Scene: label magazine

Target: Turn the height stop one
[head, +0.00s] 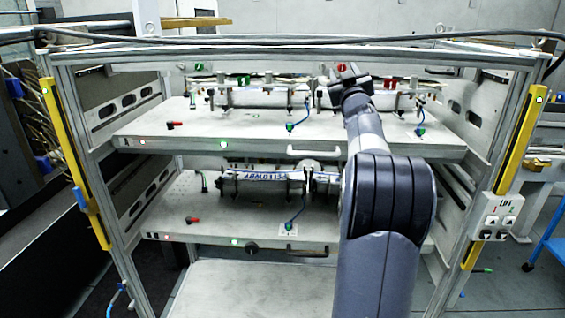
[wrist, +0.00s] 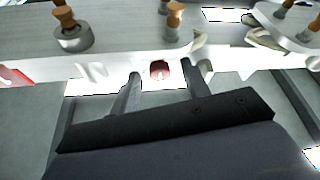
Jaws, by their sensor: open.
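My gripper (head: 350,80) is above the rear of the upper shelf, at its right half, beside a red numbered tag (head: 341,70). In the wrist view its two fingers (wrist: 160,84) are apart, with nothing seen between them but a small round reddish part (wrist: 159,70) beyond the tips, in a white surface. Copper-brown knobs on posts stand past the fingers: one at the left (wrist: 64,16) on a round metal collar, one in the middle (wrist: 174,14). I cannot tell which part is height stop one.
The upper shelf (head: 150,135) and lower shelf (head: 165,215) carry metal roller assemblies, with blue cables in front. Another red tag (head: 390,84) and green tags (head: 244,81) stand along the upper rear. Yellow strips (head: 520,140) flank the frame. A LIFT button box (head: 498,216) hangs at right.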

